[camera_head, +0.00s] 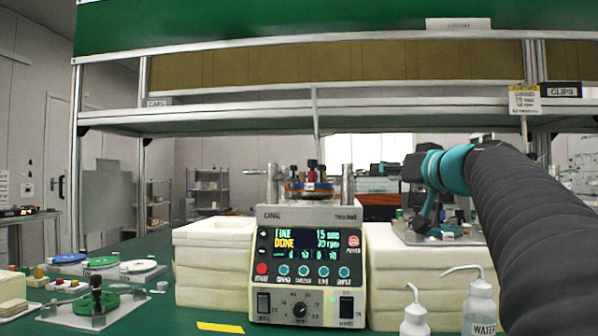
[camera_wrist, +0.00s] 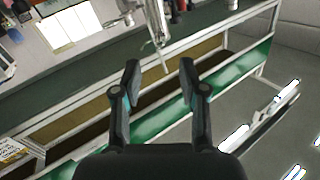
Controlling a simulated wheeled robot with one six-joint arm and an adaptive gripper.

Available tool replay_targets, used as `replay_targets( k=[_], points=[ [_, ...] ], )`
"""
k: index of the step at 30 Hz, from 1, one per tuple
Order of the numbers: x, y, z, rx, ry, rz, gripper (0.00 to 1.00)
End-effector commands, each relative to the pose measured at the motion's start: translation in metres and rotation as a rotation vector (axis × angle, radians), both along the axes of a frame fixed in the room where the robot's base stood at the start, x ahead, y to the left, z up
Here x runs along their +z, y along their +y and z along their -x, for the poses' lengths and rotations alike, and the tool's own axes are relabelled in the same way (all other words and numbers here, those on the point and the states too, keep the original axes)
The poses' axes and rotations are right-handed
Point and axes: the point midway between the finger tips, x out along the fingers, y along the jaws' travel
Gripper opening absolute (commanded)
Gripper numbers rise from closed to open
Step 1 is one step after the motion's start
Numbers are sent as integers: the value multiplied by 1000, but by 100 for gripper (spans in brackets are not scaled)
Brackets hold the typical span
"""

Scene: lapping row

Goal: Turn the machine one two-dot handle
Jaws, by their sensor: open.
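Machine one (camera_head: 308,262) stands at the middle of the green bench in the head view, its label reading ONE. Its lit display shows 15 sec, DONE and 70 rpm. On its top sits a round plate (camera_head: 309,190) with several small upright handles (camera_head: 312,172) in dark, red and blue tones. They are too small to tell which one bears two dots. My gripper (camera_wrist: 160,78) is open and empty in the wrist view, with its fingers apart. My arm (camera_head: 505,190) comes in from the right in the head view. The wrist view does not clearly show the machine.
White stacked blocks (camera_head: 215,258) stand left of the machine, and more (camera_head: 398,270) stand right. Wash bottles (camera_head: 479,306) are at the front right. A fixture (camera_head: 96,304) and coloured discs (camera_head: 103,262) lie at left. A shelf (camera_head: 300,112) spans above the bench.

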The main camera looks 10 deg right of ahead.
Motion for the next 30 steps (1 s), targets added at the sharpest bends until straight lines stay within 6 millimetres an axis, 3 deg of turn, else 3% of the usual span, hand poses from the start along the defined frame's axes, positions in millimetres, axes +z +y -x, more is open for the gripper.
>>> replay_targets(
  k=[9,15,29,30],
  points=[
    [2,9,-60,3,3,-1,42],
    [1,13,-87,2,2,-1,42],
    [-1,15,-98,0,2,0,42],
    [-1,15,-98,0,2,0,37]
  ],
)
